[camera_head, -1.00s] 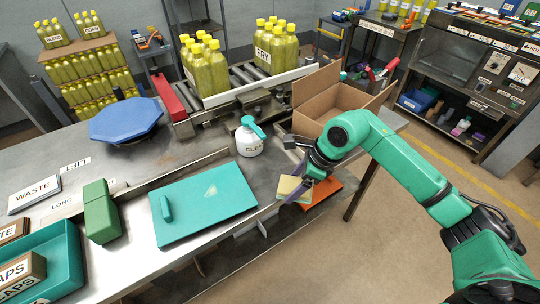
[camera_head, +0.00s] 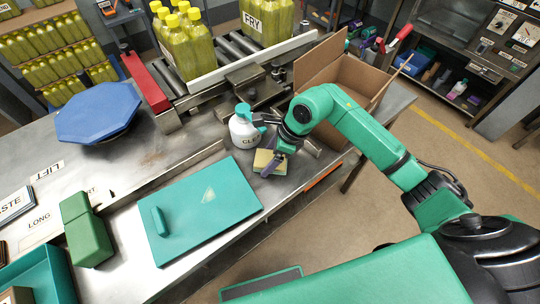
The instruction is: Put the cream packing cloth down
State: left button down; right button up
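The cream packing cloth (camera_head: 263,158) is a small folded pale-yellow pad near the front edge of the steel table (camera_head: 215,260), just below the spray bottle in the picture. My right gripper (camera_head: 270,163) points down at it, with a purple finger across the pad. The gripper appears shut on the cloth, though the far finger is hidden. Whether the cloth touches the table top is hard to tell. My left gripper is out of view.
A white bottle with a teal top (camera_head: 244,132) stands close behind the cloth. A teal board (camera_head: 200,210) lies to the left. An open cardboard box (camera_head: 345,85) is behind my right arm. An orange item (camera_head: 323,176) shows beyond the table edge.

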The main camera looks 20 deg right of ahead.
jog(key=shift+o, duration=0.4)
jog(key=shift+s+r, duration=0.1)
jog(key=shift+d+r, duration=0.2)
jog(key=shift+r, duration=0.05)
jog(key=b+v, duration=0.1)
jog(key=v, duration=1)
jog(key=shift+r+b, duration=0.3)
jog(key=shift+r, duration=0.05)
jog(key=shift+d, duration=0.1)
